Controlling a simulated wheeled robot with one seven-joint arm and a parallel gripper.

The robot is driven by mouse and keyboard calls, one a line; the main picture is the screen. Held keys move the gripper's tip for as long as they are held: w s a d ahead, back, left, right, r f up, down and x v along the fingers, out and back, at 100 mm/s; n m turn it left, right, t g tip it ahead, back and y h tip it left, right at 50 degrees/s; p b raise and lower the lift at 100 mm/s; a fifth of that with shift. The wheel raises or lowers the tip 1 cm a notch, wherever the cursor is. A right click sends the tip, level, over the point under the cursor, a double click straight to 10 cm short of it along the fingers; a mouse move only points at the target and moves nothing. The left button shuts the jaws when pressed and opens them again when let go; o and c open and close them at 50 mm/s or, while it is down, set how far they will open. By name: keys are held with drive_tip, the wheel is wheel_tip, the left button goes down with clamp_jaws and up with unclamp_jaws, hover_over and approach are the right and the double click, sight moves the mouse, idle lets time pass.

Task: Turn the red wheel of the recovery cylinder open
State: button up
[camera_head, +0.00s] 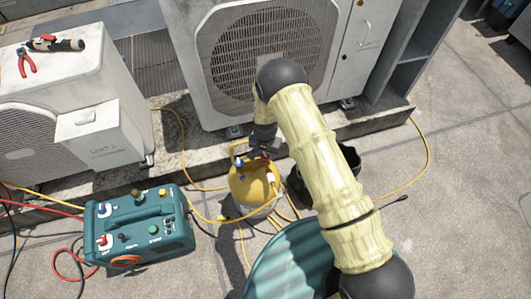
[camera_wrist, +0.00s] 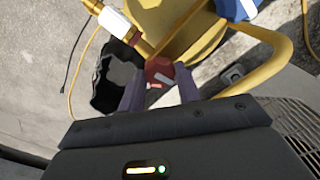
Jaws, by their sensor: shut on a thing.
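The recovery cylinder (camera_head: 256,183) is yellow on top and stands on the ground in front of the condenser's plinth. Its red wheel (camera_wrist: 159,72) sits between my two fingers in the wrist view. My gripper (camera_wrist: 160,88) is shut on the red wheel, with a finger on each side of it. In the head view my gripper (camera_head: 265,150) is at the top of the cylinder and mostly hidden by my arm. A blue valve handle (camera_wrist: 236,8) shows near the top right of the wrist view. The yellow guard ring (camera_wrist: 268,40) curves close beside my right finger.
A teal recovery machine (camera_head: 139,232) stands left of the cylinder. A black bucket (camera_wrist: 117,75) stands beside the cylinder. Yellow hoses (camera_head: 428,150) lie across the paving. A large condenser (camera_head: 210,90) stands just behind. A teal drum (camera_head: 285,265) is at the front.

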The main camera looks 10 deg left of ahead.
drive_tip(key=n, duration=0.8)
drive_tip(key=shift+n, duration=0.4)
drive_tip(key=n, duration=0.4)
drive_tip(key=shift+n, duration=0.3)
drive_tip(key=n, duration=0.3)
drive_tip(key=shift+n, duration=0.3)
drive_tip(key=n, duration=0.3)
drive_tip(key=shift+n, duration=0.3)
drive_tip(key=n, duration=0.3)
drive_tip(key=shift+n, duration=0.3)
drive_tip(key=n, duration=0.3)
drive_tip(key=shift+n, duration=2.2)
drive_tip(key=shift+w, duration=0.1)
